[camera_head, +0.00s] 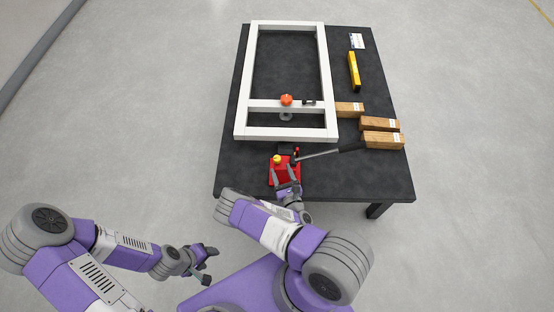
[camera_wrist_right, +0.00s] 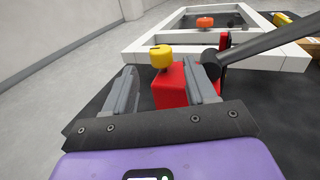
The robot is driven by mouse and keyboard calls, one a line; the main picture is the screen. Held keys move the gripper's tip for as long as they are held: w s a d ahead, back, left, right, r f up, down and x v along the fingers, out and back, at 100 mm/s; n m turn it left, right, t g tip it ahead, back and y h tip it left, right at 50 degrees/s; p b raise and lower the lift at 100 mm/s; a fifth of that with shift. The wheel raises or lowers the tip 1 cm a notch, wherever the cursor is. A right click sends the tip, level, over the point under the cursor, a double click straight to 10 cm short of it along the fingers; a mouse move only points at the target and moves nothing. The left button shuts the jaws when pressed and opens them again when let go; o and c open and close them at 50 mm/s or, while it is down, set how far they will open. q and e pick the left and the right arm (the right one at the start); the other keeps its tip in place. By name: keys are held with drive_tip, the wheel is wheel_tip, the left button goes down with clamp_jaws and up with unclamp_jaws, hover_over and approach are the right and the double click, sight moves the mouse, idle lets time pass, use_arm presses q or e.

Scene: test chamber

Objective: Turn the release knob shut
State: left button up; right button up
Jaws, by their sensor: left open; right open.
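The release knob (camera_wrist_right: 161,57) is yellow with a dark mark on its top. It stands on a red jack body (camera_wrist_right: 170,86), in front of the white frame. The knob (camera_head: 277,159) and the red body (camera_head: 284,176) also show in the head view. My right gripper (camera_wrist_right: 168,80) is open, with its fingers apart on either side of the red body in the wrist view; the knob shows between and beyond the fingertips. I cannot tell whether the fingers touch anything. My left gripper (camera_head: 206,264) is open and empty, off the table at the lower left.
A dark lever (camera_head: 325,154) reaches right from the jack. A white frame (camera_head: 243,85) lies on the dark table (camera_head: 240,170), with an orange knob (camera_head: 286,100) on its crossbar. Wooden blocks (camera_head: 383,140) and a yellow level (camera_head: 354,71) lie at the right. The table's left front is clear.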

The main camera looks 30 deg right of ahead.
sight(278, 162)
drive_tip(key=b+x, duration=0.1)
drive_tip(key=x, duration=0.5)
drive_tip(key=shift+w+d+b, duration=0.1)
drive_tip(key=shift+w+b, duration=0.05)
drive_tip(key=shift+b, duration=0.15)
drive_tip(key=c, duration=0.9)
